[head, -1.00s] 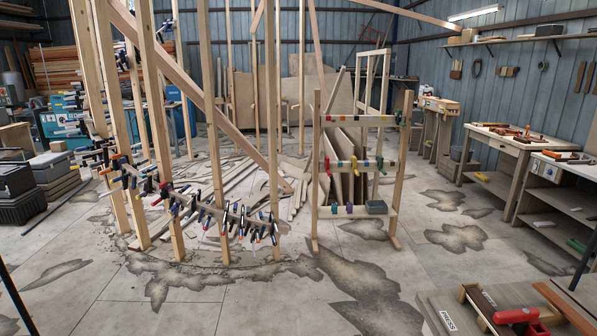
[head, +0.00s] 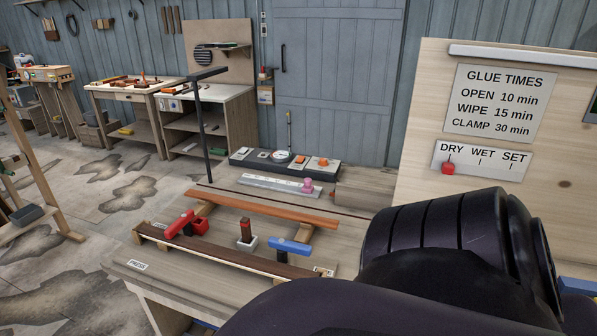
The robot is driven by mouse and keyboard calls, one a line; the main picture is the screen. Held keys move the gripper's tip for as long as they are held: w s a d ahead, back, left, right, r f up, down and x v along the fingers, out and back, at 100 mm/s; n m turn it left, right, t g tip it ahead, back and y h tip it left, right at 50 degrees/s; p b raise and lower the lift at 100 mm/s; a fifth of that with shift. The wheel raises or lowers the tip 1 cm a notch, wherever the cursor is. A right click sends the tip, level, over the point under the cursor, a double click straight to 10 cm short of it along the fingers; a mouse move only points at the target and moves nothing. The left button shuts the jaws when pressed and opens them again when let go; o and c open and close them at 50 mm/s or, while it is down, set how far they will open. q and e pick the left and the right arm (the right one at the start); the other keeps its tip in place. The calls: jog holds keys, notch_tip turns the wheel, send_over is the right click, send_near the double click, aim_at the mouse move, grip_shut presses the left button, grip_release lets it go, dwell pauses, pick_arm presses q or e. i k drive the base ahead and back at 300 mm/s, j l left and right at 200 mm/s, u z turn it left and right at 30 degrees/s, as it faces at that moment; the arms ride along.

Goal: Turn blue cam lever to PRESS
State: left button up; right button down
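The blue cam lever (head: 290,246) is at the right part of the bench fixture in the head view. Its handle lies nearly level, pointing left and a little up. A red cam lever (head: 181,223) sits to its left, its handle raised at a slant. A white PRESS label (head: 137,265) is at the left end of the dark strip (head: 220,257). Another label (head: 324,271) at the right end is partly hidden and I cannot read it. Neither gripper shows in the head view.
My black arm link fills the lower right and covers the bench there. A small wooden post (head: 246,231), an orange-brown board (head: 262,209), a metal rule (head: 277,186) and a dark tray (head: 284,164) are on the bench. A glue-times board (head: 420,130) stands right.

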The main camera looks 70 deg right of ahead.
aim_at(284, 244)
jog(key=k+j+z, duration=0.1)
jog(key=z, duration=0.2)
jog(key=k+z, duration=0.3)
jog(key=z, duration=1.5)
jog(key=j+z, duration=0.1)
jog(key=z, duration=0.35)
jog(key=j+z, duration=0.1)
jog(key=z, duration=0.3)
jog(key=j+z, duration=0.15)
jog(key=z, duration=0.3)
jog(key=k+j+z, duration=0.1)
jog(key=j+z, duration=0.3)
jog(key=k+j+z, duration=0.1)
jog(key=j+z, duration=0.3)
jog(key=k+j+z, duration=0.35)
jog(key=k+j, duration=0.15)
jog(key=j, duration=0.15)
jog(key=k+j, duration=0.45)
jog(key=j, duration=0.15)
